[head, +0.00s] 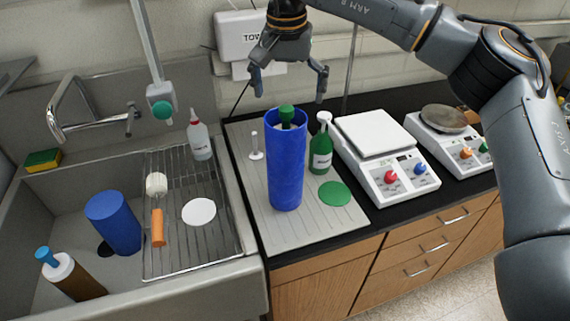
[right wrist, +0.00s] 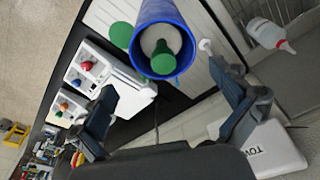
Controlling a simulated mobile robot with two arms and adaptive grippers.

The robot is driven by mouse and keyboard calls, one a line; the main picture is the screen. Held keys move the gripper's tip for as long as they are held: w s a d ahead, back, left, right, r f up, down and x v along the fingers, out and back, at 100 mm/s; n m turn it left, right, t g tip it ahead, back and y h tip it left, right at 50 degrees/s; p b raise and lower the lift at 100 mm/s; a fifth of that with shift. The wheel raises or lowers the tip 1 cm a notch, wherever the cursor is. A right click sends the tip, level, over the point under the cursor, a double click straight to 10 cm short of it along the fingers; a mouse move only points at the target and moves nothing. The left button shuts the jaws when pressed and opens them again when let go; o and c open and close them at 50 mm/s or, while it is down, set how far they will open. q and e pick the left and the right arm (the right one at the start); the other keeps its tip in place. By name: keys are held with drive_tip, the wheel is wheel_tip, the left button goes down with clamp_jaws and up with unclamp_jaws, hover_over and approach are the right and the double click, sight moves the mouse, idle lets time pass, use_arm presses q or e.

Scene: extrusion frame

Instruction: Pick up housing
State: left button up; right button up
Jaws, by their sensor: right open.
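A tall blue cylindrical housing (head: 286,170) stands upright on the grey ribbed board (head: 262,232). It is open at the top, and a white piece with a green cap (head: 287,115) sits inside it. In the right wrist view the housing (right wrist: 184,14) shows from above, its rim circling the green cap. My right gripper (head: 290,84) is open and empty, its fingers pointing down above the housing, apart from it. Both fingers also show in the right wrist view (right wrist: 170,98). A shorter blue cylinder (head: 114,222) leans in the sink. My left gripper is not in view.
A green bottle (head: 320,148), green disc (head: 335,193) and small white stand (head: 255,148) surround the housing. Two scales (head: 384,172) (head: 446,140) stand to the right. The sink's wire rack (head: 176,262) holds a squeeze bottle (head: 199,140). A towel dispenser (head: 236,36) hangs behind.

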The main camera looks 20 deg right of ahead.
sight(289, 107)
drive_tip(key=f, duration=0.3)
drive_tip(key=shift+w+d+f+p, duration=0.15)
drive_tip(key=shift+w+f+p, duration=0.1)
drive_tip(key=shift+f+p, duration=0.05)
drive_tip(key=shift+s+f+p, duration=0.1)
drive_tip(key=shift+f+p, duration=0.35)
drive_tip(key=f+p, duration=0.1)
drive_tip(key=f, duration=0.1)
drive_tip(key=f+p, duration=0.1)
drive_tip(key=shift+a+f, duration=0.35)
drive_tip(key=shift+a, duration=0.05)
drive_tip(key=shift+f, duration=0.5)
drive_tip(key=shift+r, duration=0.1)
drive_tip(key=c, duration=1.8)
